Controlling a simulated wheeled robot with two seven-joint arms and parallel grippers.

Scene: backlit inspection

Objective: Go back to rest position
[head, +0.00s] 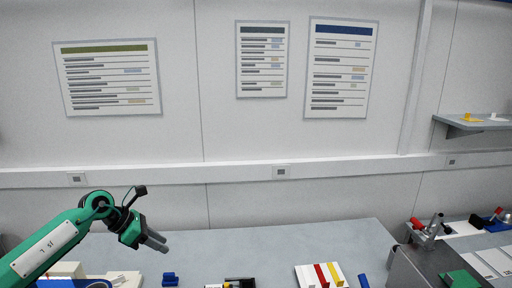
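My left arm, green with dark joints, comes in from the lower left. Its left gripper (160,243) hangs in the air over the left part of the grey table (290,245), with its grey fingers pointing right and slightly down. The fingers lie close together in this view, and I cannot tell whether there is a gap between them. I see nothing hanging from them. My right gripper is not in view.
A grey box (430,262) stands at the right. The table's middle is clear.

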